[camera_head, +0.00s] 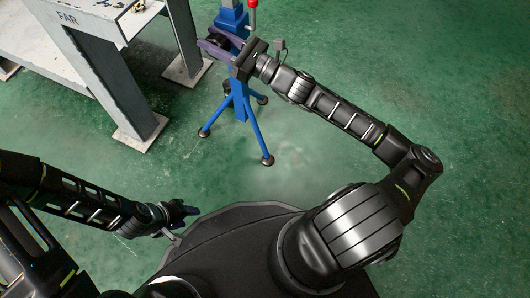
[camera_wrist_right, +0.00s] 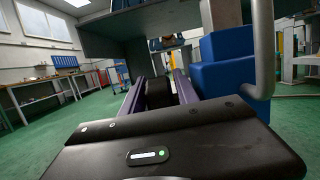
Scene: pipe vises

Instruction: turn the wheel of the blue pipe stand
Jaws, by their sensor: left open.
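The blue pipe stand (camera_head: 240,100) stands upright on splayed tripod legs at the top middle of the head view. Its blue body also shows at the right of the right wrist view (camera_wrist_right: 224,65). A dark round wheel (camera_head: 217,41) sits at its left side. My right gripper (camera_head: 212,43) has its purple fingers on either side of the wheel, which also shows between them in the wrist view (camera_wrist_right: 158,92). Whether both fingers press on it I cannot tell. My left gripper (camera_head: 190,210) is open, low and away from the stand, with nothing seen in it.
A grey table marked FAR (camera_head: 95,65) stands to the left of the stand. A lever with a red knob (camera_head: 252,4) rises at the stand's top. The green floor (camera_head: 440,60) is clear to the right. Workbenches (camera_wrist_right: 45,85) stand further off in the wrist view.

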